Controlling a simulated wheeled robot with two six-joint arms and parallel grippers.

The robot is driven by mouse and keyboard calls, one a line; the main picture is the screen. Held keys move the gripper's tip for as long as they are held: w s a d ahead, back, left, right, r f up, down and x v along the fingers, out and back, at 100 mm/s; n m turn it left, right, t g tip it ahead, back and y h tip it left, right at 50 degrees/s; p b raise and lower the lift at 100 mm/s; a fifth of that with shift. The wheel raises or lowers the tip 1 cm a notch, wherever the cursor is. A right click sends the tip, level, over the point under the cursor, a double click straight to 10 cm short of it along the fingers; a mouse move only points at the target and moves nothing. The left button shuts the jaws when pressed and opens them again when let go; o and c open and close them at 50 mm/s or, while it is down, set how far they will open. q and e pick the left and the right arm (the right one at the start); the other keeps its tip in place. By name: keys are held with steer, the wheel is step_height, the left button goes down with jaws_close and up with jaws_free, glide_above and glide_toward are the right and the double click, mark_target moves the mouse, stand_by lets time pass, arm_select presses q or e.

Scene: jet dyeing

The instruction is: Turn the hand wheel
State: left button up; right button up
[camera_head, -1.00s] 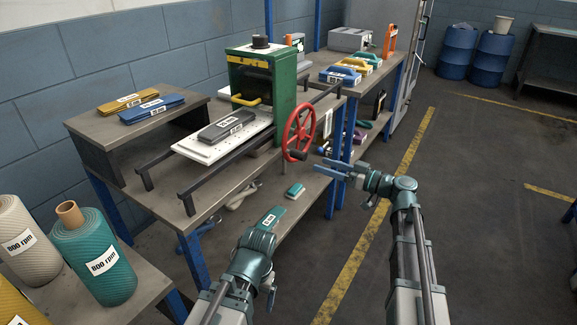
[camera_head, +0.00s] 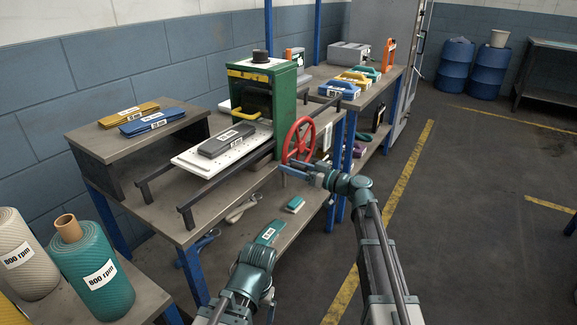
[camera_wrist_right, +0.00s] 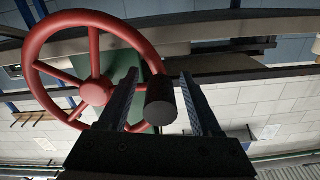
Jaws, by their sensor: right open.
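The red hand wheel (camera_head: 299,140) is on the near right side of the green machine (camera_head: 275,95). In the right wrist view the wheel (camera_wrist_right: 90,65) fills the upper left, with several spokes and a dark cylindrical handle (camera_wrist_right: 161,100) on its rim. My right gripper (camera_head: 297,168) is at the wheel's lower edge. In the right wrist view its two open fingers (camera_wrist_right: 158,105) stand on either side of the handle, with a gap visible on the right. My left arm (camera_head: 250,270) is low in the head view; its gripper's jaws cannot be made out.
A grey block (camera_head: 226,140) lies on the white plate (camera_head: 190,160) of the machine. Dark rails (camera_head: 160,170) run along the bench. Rolls (camera_head: 95,265) stand at the lower left. The floor to the right (camera_head: 450,210) is clear.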

steer(key=shift+w+a, duration=0.4)
steer(key=shift+a, duration=0.2)
steer(key=shift+c, duration=0.2)
steer(key=c, duration=1)
steer(key=shift+s, duration=0.1)
jaws_close()
steer(key=shift+s+a, duration=0.1)
